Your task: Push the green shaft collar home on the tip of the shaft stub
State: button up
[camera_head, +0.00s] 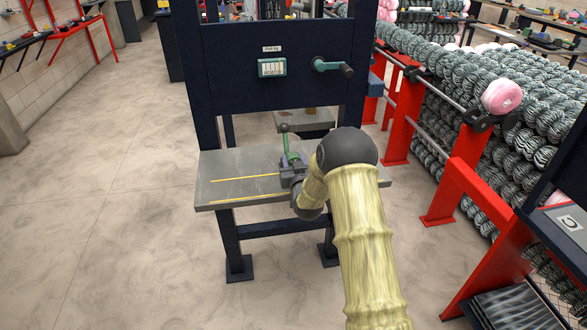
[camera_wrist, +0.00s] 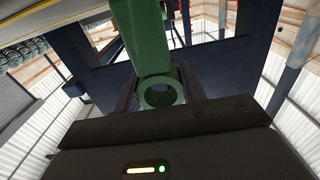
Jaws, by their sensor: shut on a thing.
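The green shaft collar (camera_wrist: 152,45) is in the middle of the wrist view. It shows a long flat green arm with a round ring at its near end, between the two dark fingers of my gripper (camera_wrist: 161,97). In the head view the green part (camera_head: 287,146) stands up from my gripper (camera_head: 292,172) above the grey table, with a small grey round end at its top. My gripper is shut on it.
The grey table (camera_head: 222,178) with yellow lines lies under my gripper. A dark blue frame panel (camera_head: 225,60) rises behind, with a teal crank (camera_head: 332,66) and a small switch box (camera_head: 272,68). Red stands (camera_head: 462,185) and coiled rolls fill the right. The left floor is clear.

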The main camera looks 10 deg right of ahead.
jog(key=shift+r, duration=0.1)
notch_tip(320, 180, up, 10)
jog(key=shift+f+b, duration=0.1)
jog(key=shift+b, duration=0.5)
dwell(0.4)
